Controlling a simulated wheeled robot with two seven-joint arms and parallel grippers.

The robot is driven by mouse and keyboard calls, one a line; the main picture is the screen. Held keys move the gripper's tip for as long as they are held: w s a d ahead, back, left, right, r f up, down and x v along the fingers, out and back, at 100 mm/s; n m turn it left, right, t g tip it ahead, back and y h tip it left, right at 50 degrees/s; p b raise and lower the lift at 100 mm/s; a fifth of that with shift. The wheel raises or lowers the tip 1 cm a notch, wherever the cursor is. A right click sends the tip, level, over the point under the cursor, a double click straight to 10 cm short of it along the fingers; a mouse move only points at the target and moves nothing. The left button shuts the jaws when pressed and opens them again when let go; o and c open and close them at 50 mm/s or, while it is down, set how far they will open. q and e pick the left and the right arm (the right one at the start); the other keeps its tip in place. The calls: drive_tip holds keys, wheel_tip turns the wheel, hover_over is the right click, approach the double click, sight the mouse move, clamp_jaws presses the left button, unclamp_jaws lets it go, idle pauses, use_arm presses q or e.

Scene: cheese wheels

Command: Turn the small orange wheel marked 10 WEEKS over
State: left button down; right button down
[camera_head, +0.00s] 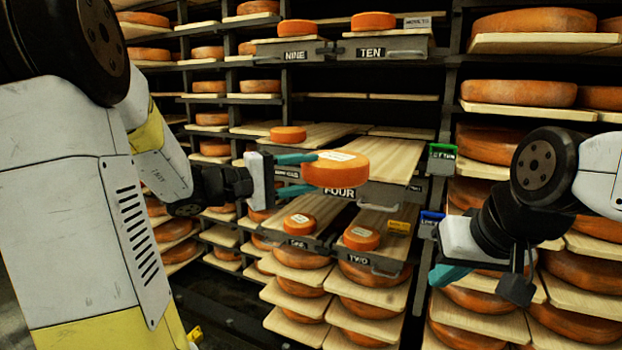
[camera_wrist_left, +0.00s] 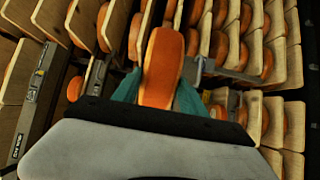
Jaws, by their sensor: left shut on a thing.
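A small orange wheel (camera_head: 336,172) with a white label on its upper face is held between the teal fingers of my left gripper (camera_head: 310,172). The label's writing is too small to read. The wheel is slightly tilted and is just above or at the front of the board marked FOUR; I cannot tell if it touches. In the left wrist view the wheel (camera_wrist_left: 162,62) stands between the two teal fingers (camera_wrist_left: 160,95). My right gripper (camera_head: 465,275) is at the right, in front of the racks, away from the wheel. Its fingers are partly hidden.
The pale board (camera_head: 395,160) behind the held wheel has bare room. Another small wheel (camera_head: 288,135) sits on the board to its left. Labelled small wheels stand on shelves ONE (camera_head: 300,224) and TWO (camera_head: 361,239) below. Green (camera_head: 442,151) and blue (camera_head: 431,217) tags stick out at the right.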

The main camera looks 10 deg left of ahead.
use_arm(q)
drive_tip(key=w+d+f, duration=0.1)
drive_tip(key=w+d, duration=0.2)
drive_tip(key=w, duration=0.6)
drive_tip(key=w+d+f, duration=0.1)
drive_tip(key=w+d, duration=0.2)
drive_tip(key=w, duration=0.5)
drive_tip(key=shift+w, duration=0.35)
idle(0.6)
drive_tip(key=shift+a+f, duration=0.1)
drive_tip(key=shift+f, duration=0.15)
idle(0.6)
